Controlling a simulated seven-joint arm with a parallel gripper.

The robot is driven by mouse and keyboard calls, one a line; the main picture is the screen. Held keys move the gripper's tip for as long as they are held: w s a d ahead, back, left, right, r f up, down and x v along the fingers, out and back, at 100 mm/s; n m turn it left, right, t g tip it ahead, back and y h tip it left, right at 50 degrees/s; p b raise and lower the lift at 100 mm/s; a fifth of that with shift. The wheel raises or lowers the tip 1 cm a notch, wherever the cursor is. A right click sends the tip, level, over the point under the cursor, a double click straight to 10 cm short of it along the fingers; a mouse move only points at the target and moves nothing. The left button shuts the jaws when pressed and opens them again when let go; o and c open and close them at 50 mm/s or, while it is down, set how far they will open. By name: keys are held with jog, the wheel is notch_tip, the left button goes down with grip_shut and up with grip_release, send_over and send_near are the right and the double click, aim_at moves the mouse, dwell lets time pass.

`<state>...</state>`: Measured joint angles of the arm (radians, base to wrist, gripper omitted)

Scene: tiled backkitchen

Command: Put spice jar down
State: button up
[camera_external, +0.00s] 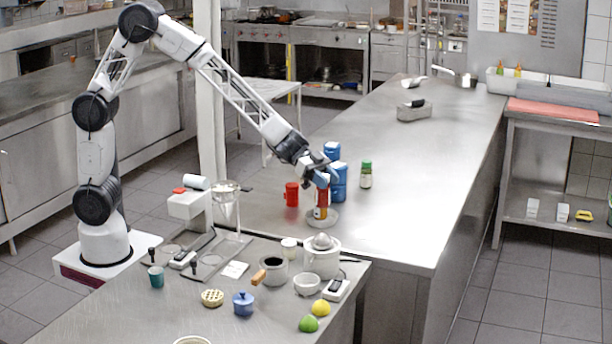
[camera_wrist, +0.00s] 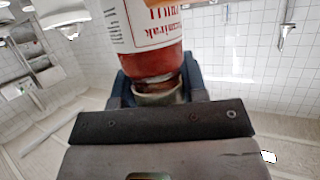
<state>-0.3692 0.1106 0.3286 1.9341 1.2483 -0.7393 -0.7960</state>
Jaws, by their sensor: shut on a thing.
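The spice jar (camera_external: 321,199), with red contents and a pale label, is held in my gripper (camera_external: 320,181) in the external view. Its lower end is at a shallow grey dish (camera_external: 332,223) on the steel counter; I cannot tell whether it touches the dish. In the wrist view, the jar (camera_wrist: 150,35) is large and close, with a white label with red print and red contents below it. My gripper (camera_wrist: 160,90) is shut on the jar, and its dark plate hides part of the view. Another spice jar with a green lid (camera_external: 366,175) stands to the right.
Blue canisters (camera_external: 339,186) stand right behind my gripper. A red mug (camera_external: 291,194) stands to the left. A grey juicer (camera_external: 322,258), a pot (camera_external: 273,272) and small bowls crowd the nearer counter. The long counter (camera_external: 410,190) is clear to the right.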

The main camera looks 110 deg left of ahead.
aim_at(327, 194)
jog(key=shift+f, duration=0.1)
jog(key=shift+f, duration=1.75)
jog(key=shift+f, duration=0.7)
jog(key=o, duration=1.1)
jog(key=shift+f, duration=0.1)
jog(key=shift+c, duration=0.2)
jog(key=shift+r, duration=0.3)
jog(key=v, duration=0.7)
jog(key=shift+s+r, duration=0.2)
jog(key=shift+r, duration=0.35)
jog(key=shift+r, duration=0.1)
